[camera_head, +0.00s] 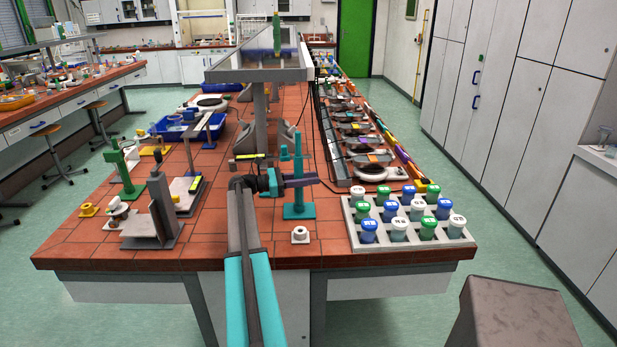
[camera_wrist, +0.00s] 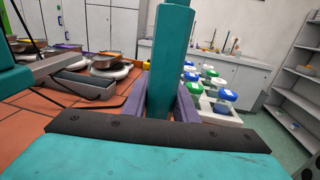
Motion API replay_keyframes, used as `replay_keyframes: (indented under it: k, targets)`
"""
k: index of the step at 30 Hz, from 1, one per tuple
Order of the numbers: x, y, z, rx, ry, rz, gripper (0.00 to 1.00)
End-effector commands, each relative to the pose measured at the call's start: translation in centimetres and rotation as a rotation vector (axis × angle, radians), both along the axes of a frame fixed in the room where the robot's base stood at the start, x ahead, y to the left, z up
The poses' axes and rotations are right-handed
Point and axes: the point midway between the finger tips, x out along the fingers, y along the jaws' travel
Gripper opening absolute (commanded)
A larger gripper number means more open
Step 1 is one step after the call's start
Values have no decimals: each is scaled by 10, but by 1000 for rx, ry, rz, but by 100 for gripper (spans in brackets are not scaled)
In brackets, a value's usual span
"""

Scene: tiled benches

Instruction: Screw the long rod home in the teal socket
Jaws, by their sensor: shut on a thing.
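My gripper (camera_head: 301,181) reaches in from the front, its purple fingers shut around an upright teal post, which I take to be the long rod (camera_head: 298,147). In the wrist view the rod (camera_wrist: 171,50) stands between the two fingers (camera_wrist: 170,108) and rises past the top edge. Below the fingers, the teal upright runs down to a square teal foot (camera_head: 299,212) on the bench, which I take to be the socket's base. The joint between rod and socket cannot be made out. A short teal side piece stands left of the rod.
A grey rack (camera_head: 408,233) of blue, green and white capped jars stands right of the gripper. A small white fitting (camera_head: 299,235) lies in front of the teal foot. A grey metal stand (camera_head: 158,215) and a green stand (camera_head: 124,168) are at left. Bare tiles lie between.

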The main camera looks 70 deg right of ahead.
Motion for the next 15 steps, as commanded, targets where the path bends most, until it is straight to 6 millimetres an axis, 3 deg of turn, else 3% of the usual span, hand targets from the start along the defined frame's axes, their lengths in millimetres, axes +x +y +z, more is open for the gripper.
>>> replay_keyframes:
  k: [13,14,15]
  targets:
    - [-3,2,1,-1,0,-75,0]
    - [-3,2,1,-1,0,-75,29]
    - [-3,2,1,-1,0,-75,36]
